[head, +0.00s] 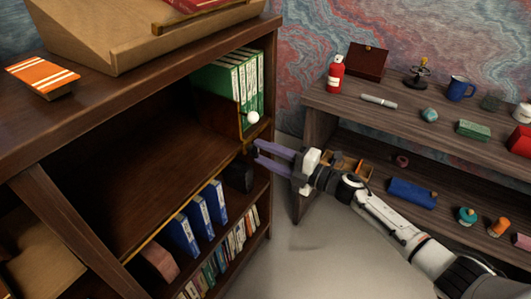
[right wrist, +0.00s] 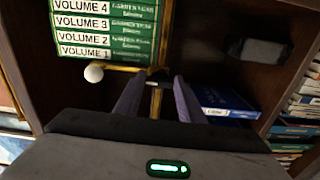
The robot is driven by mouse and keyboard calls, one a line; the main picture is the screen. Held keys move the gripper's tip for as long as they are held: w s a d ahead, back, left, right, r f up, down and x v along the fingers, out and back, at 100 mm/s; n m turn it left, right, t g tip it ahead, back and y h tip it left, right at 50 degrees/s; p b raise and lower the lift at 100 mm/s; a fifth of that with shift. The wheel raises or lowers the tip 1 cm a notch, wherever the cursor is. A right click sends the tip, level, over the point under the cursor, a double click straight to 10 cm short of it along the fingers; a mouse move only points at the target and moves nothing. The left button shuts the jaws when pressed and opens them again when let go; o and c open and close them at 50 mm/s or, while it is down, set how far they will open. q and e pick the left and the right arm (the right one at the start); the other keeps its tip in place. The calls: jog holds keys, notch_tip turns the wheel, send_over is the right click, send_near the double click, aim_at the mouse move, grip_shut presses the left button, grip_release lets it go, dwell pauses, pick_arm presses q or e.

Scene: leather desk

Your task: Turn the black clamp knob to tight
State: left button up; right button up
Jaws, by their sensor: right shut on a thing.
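The black clamp knob (right wrist: 158,76) shows as a small dark piece between my right fingertips, at the brass bar below the green volumes. My right gripper (head: 256,151) has its purple fingers reaching to the edge of the dark bookcase from the right. In the right wrist view my right gripper (right wrist: 158,82) is shut on the knob, one finger on each side. The fingers hide part of the knob, and I cannot read its turn angle. A white ball (head: 252,117) on a brass rod (right wrist: 120,68) sits beside the knob. My left gripper is not in view.
Green volumes (head: 228,80) stand on the shelf behind the brass bar. A dark cylinder-like object (head: 239,175) lies just below my gripper. Blue binders (head: 199,212) stand on the lower shelf. A wooden shelf unit (head: 318,105) with small objects stands to the right.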

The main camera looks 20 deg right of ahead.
jog(key=o, duration=1)
jog(key=shift+o, duration=0.2)
jog(key=v, duration=1)
jog(key=shift+s+d, duration=0.15)
jog(key=s+a+f+m+g+h+p, duration=0.1)
jog(key=s+a+f+m+h, duration=0.1)
jog(key=s+m, duration=0.5)
jog(key=s+a+f+m+g+h+p, duration=0.2)
jog(key=s+a+f+m, duration=0.3)
jog(key=s, duration=0.5)
jog(key=s+a+f+m+g+h+p, duration=0.2)
jog(key=s+a+f+m+h, duration=0.2)
jog(key=s+f+m, duration=0.3)
jog(key=s+m, duration=0.1)
jog(key=m, duration=0.3)
jog(key=shift+f, duration=0.2)
